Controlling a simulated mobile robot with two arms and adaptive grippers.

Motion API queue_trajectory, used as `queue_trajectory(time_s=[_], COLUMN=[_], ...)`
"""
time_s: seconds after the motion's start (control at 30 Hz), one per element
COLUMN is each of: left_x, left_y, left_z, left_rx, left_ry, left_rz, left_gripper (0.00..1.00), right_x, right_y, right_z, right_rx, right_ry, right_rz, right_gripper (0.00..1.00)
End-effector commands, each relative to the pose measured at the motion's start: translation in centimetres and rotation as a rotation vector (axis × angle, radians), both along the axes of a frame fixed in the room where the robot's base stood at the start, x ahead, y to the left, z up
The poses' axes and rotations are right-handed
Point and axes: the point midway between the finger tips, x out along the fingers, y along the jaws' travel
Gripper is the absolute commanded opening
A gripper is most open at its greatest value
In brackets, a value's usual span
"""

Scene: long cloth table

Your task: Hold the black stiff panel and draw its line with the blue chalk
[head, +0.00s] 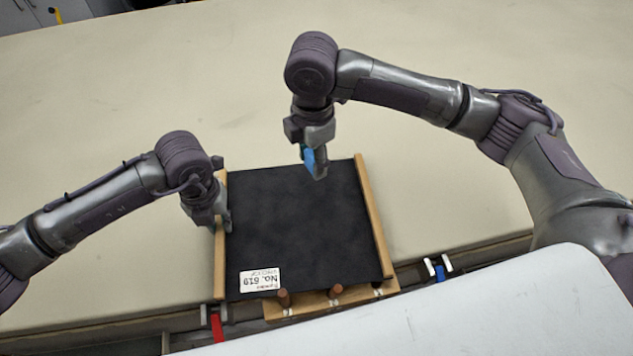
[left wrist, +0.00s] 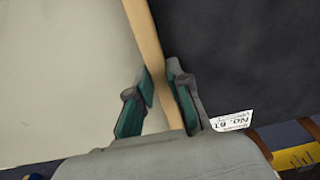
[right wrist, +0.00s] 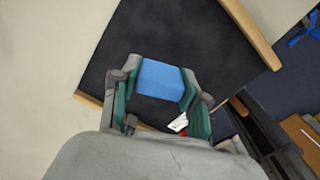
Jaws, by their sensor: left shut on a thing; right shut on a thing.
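The black stiff panel (head: 290,225) lies on the table between wooden side strips, with a white label (head: 260,280) at its near left corner. My left gripper (head: 221,218) is shut on the wooden strip at the panel's left edge; the left wrist view shows its fingers (left wrist: 160,105) on either side of that strip (left wrist: 150,50). My right gripper (head: 314,170) is shut on the blue chalk (head: 309,160), over the far part of the panel. In the right wrist view the chalk (right wrist: 161,80) sits between the fingertips. I cannot tell whether it touches the panel. No blue line shows on the panel.
A wooden ledge with several pegs (head: 336,291) runs along the panel's near side. Red (head: 217,328) and blue (head: 440,271) clamp-like pieces show at the table's near edge. A white surface (head: 500,310) fills the near right. The cloth table (head: 200,70) is clear beyond the panel.

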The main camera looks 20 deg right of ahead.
Motion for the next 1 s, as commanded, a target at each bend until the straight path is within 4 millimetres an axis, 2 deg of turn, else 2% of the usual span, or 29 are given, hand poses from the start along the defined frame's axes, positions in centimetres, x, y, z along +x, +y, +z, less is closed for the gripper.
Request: queue_trajectory(time_s=[0.1, 0.2, 0.3, 0.8, 1.0], left_x=[0.0, 0.0, 0.0, 0.0, 0.0], left_y=[0.0, 0.0, 0.0, -0.1, -0.1], left_z=[0.0, 0.0, 0.0, 0.0, 0.0], left_rx=[-0.001, -0.001, -0.001, -0.001, -0.002], left_ry=[0.0, 0.0, 0.0, 0.0, 0.0], left_rz=[-0.002, -0.001, -0.001, -0.002, -0.002], left_gripper=[0.0, 0.0, 0.0, 0.0, 0.0], right_x=[3.0, 4.7, 5.5, 5.6, 5.7], right_y=[-0.4, -0.8, -1.0, -1.1, -1.1], right_z=[-1.3, -2.1, -2.8, -7.3, -8.4], right_rx=[-0.001, -0.004, -0.005, -0.007, -0.007], right_ry=[0.003, 0.002, 0.001, 0.0, -0.002], right_rz=[-0.193, -0.311, -0.374, -0.385, -0.384], right_gripper=[0.17, 0.17, 0.17, 0.17, 0.17])
